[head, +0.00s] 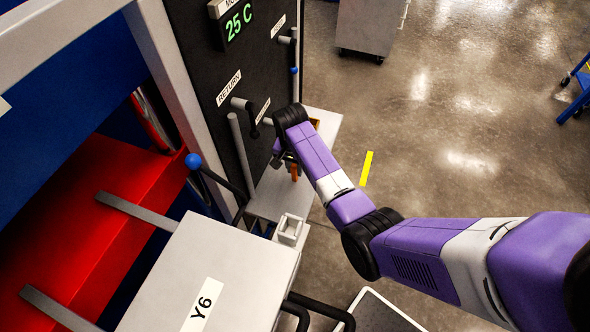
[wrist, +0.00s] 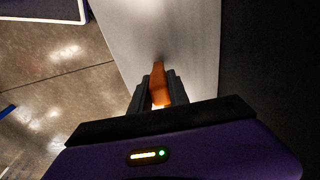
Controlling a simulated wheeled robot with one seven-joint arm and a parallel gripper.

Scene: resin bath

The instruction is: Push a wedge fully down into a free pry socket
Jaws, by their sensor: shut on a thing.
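My gripper (head: 289,163) is shut on an orange wedge (head: 295,173) over the light grey shelf beside the dark panel. In the wrist view the wedge (wrist: 158,80) sticks out between the two dark fingers (wrist: 158,97), with the pale shelf surface beyond it. I cannot tell whether the wedge touches the shelf. A small square grey socket-like box (head: 290,229) with an open top stands at the corner of the block marked Y6 (head: 238,250). It appears empty, and my gripper is apart from it.
The light shelf (head: 270,195) runs along the dark panel (head: 222,75) with its pipes and 25 C display. A brown-orange item (head: 314,123) is partly hidden behind my arm. Black handles (head: 318,308) stick out by the Y6 block. Open floor (head: 450,130) lies to the right.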

